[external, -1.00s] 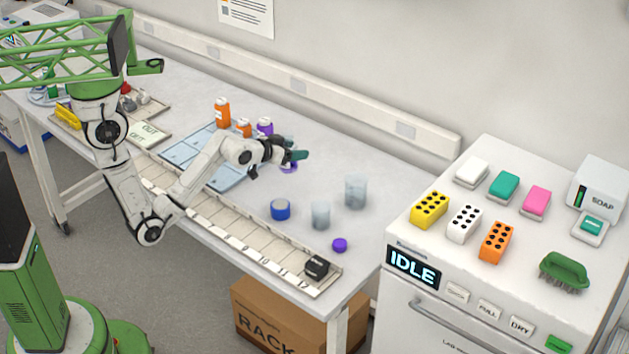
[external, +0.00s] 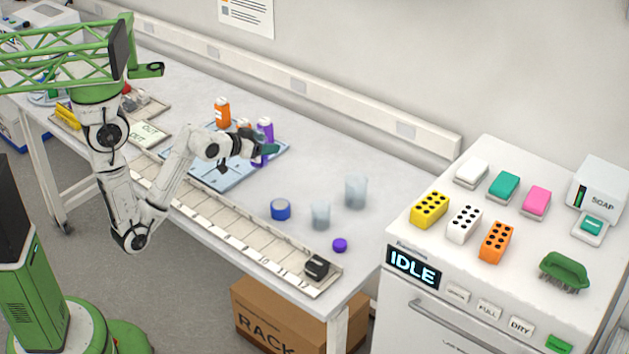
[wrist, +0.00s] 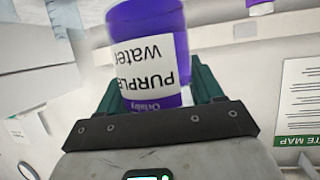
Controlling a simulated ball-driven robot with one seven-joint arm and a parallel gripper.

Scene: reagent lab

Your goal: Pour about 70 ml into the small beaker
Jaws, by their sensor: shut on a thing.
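My gripper (external: 268,150) is shut on a purple bottle (wrist: 155,45) labelled "PURPLE water", over the far end of the blue mat. In the wrist view the label is upside down, and the bottle's upper end is cut off by the frame. In the external view purple shows below the fingers (external: 259,160) and above them (external: 265,129); I cannot tell if both are one bottle. The small beaker (external: 320,215) stands upright on the bench, well right of my gripper. A taller beaker (external: 356,191) stands behind it. Their contents are unclear.
A purple cap (external: 340,245) and a blue round container (external: 280,209) stand near the beakers. Orange bottles (external: 222,112) stand at the back of the blue mat (external: 215,180). A slotted rail (external: 230,235) runs along the bench's front edge, with a black block (external: 317,266).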

